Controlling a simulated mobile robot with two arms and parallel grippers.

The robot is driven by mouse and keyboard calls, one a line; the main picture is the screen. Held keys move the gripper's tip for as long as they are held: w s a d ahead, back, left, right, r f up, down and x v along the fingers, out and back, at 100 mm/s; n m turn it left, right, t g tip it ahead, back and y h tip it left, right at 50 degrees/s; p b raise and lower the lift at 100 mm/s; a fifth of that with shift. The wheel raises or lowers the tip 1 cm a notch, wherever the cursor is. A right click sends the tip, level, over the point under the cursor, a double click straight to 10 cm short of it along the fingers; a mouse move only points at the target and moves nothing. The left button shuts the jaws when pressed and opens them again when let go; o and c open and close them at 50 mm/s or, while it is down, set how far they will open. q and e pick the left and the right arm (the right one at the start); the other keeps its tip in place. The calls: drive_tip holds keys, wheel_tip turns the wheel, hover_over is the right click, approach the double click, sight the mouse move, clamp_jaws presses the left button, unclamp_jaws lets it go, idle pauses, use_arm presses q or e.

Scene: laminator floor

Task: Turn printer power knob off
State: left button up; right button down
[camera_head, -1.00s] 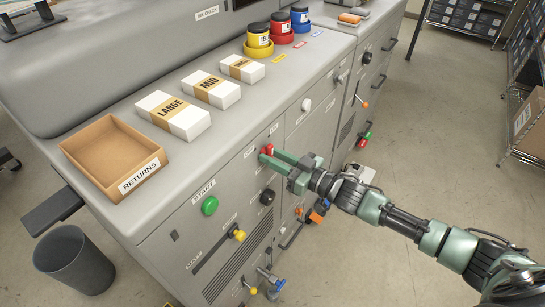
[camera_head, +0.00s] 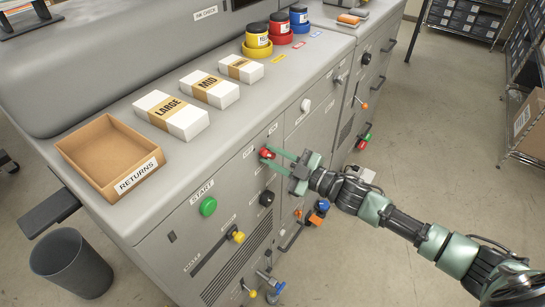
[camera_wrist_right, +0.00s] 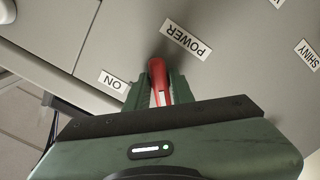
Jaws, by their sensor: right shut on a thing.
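The red power knob (camera_head: 267,154) is on the upper front panel of the grey printer (camera_head: 215,168). In the right wrist view the red knob (camera_wrist_right: 159,80) sits between my two green fingers, below a POWER label (camera_wrist_right: 186,38) and beside an ON label (camera_wrist_right: 112,82). My right gripper (camera_head: 271,156) reaches in from the right and is shut on the knob. The right gripper (camera_wrist_right: 158,92) hides part of the knob's sides and the panel beneath it. My left gripper is not in view.
A green START button (camera_head: 208,206), a black knob (camera_head: 266,198) and a yellow knob (camera_head: 238,237) are on the panel below. A RETURNS box (camera_head: 110,157), paper packs and ink pots stand on top. A dark bin (camera_head: 72,265) is at left.

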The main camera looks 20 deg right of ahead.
drive_tip(key=shift+n, duration=0.4)
drive_tip(key=c, duration=1.2)
unclamp_jaws()
drive_tip(key=shift+c, duration=0.2)
drive_tip(key=b+v, duration=0.2)
drive_tip(key=v, duration=0.5)
drive_tip(key=shift+s+d, duration=0.25)
drive_tip(key=shift+s, duration=0.1)
